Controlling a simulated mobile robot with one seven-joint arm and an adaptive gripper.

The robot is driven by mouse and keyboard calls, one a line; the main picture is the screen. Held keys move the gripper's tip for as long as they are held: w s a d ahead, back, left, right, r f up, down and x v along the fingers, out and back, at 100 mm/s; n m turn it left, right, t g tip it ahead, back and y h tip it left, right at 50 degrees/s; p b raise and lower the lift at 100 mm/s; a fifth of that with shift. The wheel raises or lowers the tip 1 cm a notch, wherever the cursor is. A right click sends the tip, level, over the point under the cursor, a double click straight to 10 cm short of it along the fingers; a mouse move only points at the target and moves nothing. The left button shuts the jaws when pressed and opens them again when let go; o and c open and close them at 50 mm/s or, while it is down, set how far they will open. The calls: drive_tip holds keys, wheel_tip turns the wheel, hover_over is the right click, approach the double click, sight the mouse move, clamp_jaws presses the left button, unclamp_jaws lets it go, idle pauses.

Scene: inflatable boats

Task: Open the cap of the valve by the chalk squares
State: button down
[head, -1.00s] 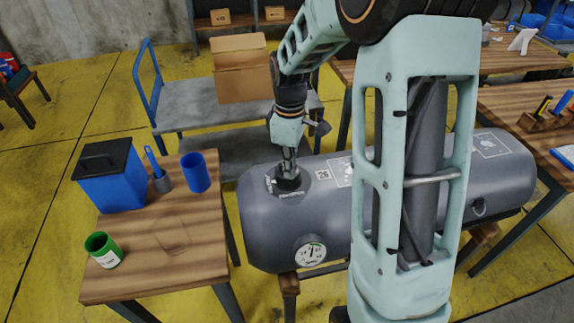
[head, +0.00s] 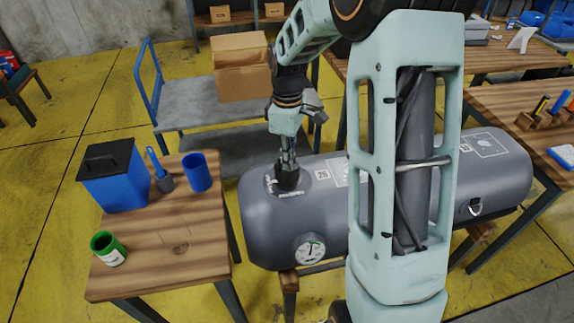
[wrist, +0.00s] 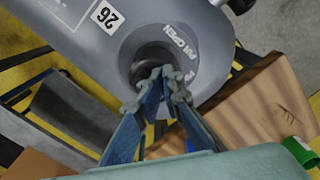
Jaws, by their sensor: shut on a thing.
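The grey inflatable tube (head: 330,225) lies across the stands. Near its left end is a valve with a dark cap (head: 288,179); in the wrist view the dark round cap (wrist: 150,55) sits in a grey patch with white lettering. My gripper (head: 288,163) comes down from above and is shut on the cap. In the wrist view its fingertips (wrist: 160,78) meet at the cap's near side and hide part of it. A chalk square (head: 339,171) lies right of this valve, partly behind my arm. Another chalk square (head: 490,144) is near the tube's right end.
A label "26" (wrist: 106,16) is beside the valve. A pressure gauge (head: 310,249) is on the tube's front. The left table (head: 165,255) holds a blue bin (head: 113,180), a blue cup (head: 197,172) and a green can (head: 108,248). A cart (head: 215,100) with a cardboard box stands behind.

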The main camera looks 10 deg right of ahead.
drive_tip(key=shift+w+a+r, duration=0.1)
drive_tip(key=shift+w+r, duration=0.05)
drive_tip(key=shift+w, duration=0.4)
drive_tip(key=shift+w+a+r, duration=0.1)
drive_tip(key=shift+w, duration=0.4)
drive_tip(key=shift+s, duration=0.1)
drive_tip(key=shift+s+r+p, duration=0.3)
drive_tip(key=shift+r+p, duration=0.15)
drive_tip(key=shift+p, duration=0.05)
drive_tip(key=s+r+p, duration=0.2)
drive_tip(key=s+r, duration=0.1)
drive_tip(key=s, duration=0.2)
drive_tip(key=shift+r, duration=0.35)
drive_tip(key=shift+d, duration=0.1)
